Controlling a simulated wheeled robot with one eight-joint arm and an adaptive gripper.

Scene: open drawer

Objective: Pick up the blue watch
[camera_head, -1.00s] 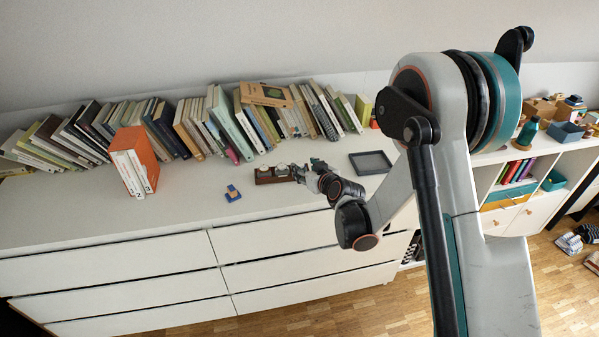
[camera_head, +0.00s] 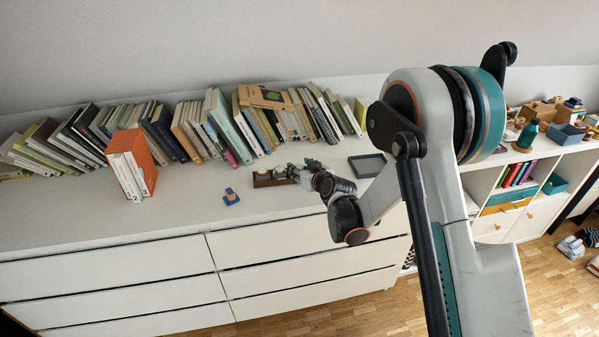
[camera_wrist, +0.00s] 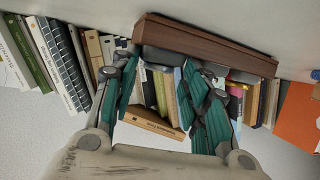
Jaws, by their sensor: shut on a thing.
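A low dark brown wooden box (camera_head: 263,180) with small round pale shapes on it sits on the white dresser top. My gripper (camera_head: 295,172) is low at the right end of this box and covers part of it. In the wrist view the brown box (camera_wrist: 205,42) lies across the fingertips, with dark grey rounded pads below its edge. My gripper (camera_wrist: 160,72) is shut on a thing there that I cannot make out. No watch shows clearly as blue. A small blue object with a bit of orange (camera_head: 231,196) lies left of the box; I cannot tell what it is.
A row of leaning books (camera_head: 180,125) runs along the back wall. An orange and white book set (camera_head: 132,165) stands at the left. A dark grey tray (camera_head: 367,165) lies right of the box. The dresser's front left top is clear.

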